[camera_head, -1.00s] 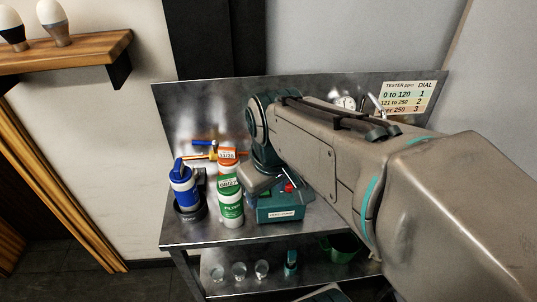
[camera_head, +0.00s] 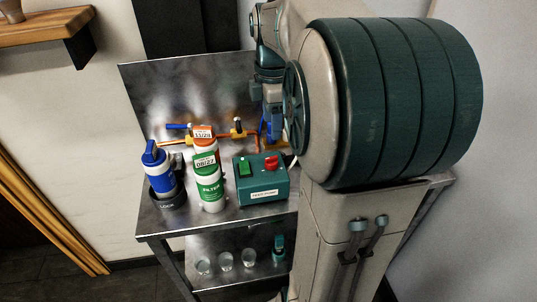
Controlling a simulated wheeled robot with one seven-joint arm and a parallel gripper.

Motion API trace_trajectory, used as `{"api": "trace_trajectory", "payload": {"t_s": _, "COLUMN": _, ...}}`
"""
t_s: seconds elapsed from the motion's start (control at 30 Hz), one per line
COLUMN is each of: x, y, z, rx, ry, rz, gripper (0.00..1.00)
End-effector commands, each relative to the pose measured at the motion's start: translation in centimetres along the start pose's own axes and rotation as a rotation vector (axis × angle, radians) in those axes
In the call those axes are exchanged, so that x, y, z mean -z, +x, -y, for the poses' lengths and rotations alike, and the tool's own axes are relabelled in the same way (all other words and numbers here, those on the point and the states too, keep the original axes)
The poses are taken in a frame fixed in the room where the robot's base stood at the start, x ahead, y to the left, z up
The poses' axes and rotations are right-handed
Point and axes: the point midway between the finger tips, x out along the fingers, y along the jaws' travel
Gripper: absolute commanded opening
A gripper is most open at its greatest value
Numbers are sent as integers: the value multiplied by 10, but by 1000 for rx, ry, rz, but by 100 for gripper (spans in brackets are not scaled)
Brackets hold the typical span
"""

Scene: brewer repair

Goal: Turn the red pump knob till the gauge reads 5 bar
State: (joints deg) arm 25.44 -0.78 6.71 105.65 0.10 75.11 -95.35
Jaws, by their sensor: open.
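The red pump knob (camera_head: 271,163) sits on the right of the top of a teal pump box (camera_head: 264,194), which has a white label on its front. A green switch (camera_head: 245,169) is on the left of the same top. No arm part covers the knob. My arm's large teal joint fills the upper right of the picture. My wrist (camera_head: 268,62) is up behind the box, near the back panel.
Left of the box stand white filter cartridges with green (camera_head: 209,188) and orange (camera_head: 204,139) labels, and a blue canister (camera_head: 158,170) in a dark holder. Pipes with valves (camera_head: 238,131) run along the steel back panel (camera_head: 165,95). Small glasses (camera_head: 226,261) stand on the lower shelf.

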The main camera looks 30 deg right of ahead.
Motion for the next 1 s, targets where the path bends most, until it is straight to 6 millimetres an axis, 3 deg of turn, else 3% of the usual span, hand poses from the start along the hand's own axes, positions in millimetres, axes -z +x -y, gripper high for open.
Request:
{"api": "trace_trajectory", "payload": {"t_s": 0.3, "x": 0, "y": 70, "z": 1, "rx": 6, "ry": 2, "rz": -1, "gripper": 53}}
{"api": "trace_trajectory", "payload": {"t_s": 0.5, "x": 0, "y": 101, "z": 1, "rx": 4, "ry": 2, "rz": 0, "gripper": 53}}
{"api": "trace_trajectory", "payload": {"t_s": 0.7, "x": 0, "y": 114, "z": 1, "rx": 1, "ry": 2, "rz": 0, "gripper": 53}}
{"api": "trace_trajectory", "payload": {"t_s": 0.97, "x": 0, "y": 115, "z": 1, "rx": 0, "ry": 3, "rz": 0, "gripper": 53}}
{"api": "trace_trajectory", "payload": {"t_s": 1.0, "x": 0, "y": 115, "z": 1, "rx": 0, "ry": 3, "rz": 0, "gripper": 48}}
